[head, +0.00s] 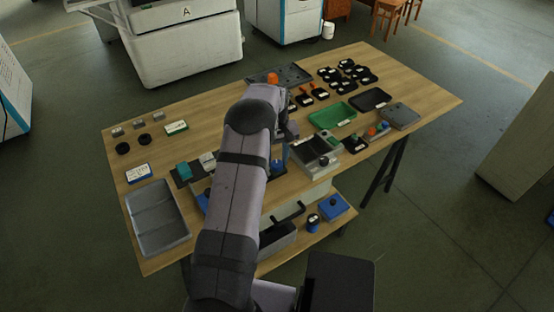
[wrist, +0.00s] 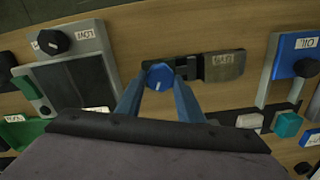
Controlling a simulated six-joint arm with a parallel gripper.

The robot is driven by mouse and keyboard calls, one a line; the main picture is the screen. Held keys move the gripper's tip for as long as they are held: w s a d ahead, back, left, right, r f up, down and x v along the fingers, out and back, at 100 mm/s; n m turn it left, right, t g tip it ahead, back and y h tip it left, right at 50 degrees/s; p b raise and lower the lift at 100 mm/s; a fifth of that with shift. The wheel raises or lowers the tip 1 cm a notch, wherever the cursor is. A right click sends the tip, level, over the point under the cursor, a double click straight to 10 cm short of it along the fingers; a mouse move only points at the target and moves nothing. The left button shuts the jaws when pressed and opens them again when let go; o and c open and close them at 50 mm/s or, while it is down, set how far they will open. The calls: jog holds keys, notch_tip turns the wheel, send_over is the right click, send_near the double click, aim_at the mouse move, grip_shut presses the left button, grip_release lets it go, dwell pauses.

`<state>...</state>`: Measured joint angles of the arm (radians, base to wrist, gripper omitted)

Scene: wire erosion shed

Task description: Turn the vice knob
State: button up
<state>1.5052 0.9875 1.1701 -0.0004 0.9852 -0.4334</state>
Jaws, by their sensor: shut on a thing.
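In the head view my gripper (head: 279,156) reaches down to the table behind my arm. My arm hides the vice and knob there.
A grey box with a black knob (wrist: 53,42) stands close left of the knob in the wrist view. A blue panel with a black knob (wrist: 296,52) and a teal block (wrist: 287,124) are to the right. The wooden table (head: 237,85) is crowded around my gripper.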

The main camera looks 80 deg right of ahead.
aim_at(276, 163)
jog(key=n, duration=0.4)
jog(key=shift+w+r+n, duration=0.1)
jog(key=shift+n, duration=0.3)
dwell(0.4)
jog(key=o, duration=1.1)
jog(key=shift+c, duration=0.2)
jog(key=shift+r+b, duration=0.9)
jog(key=shift+r, duration=2.75)
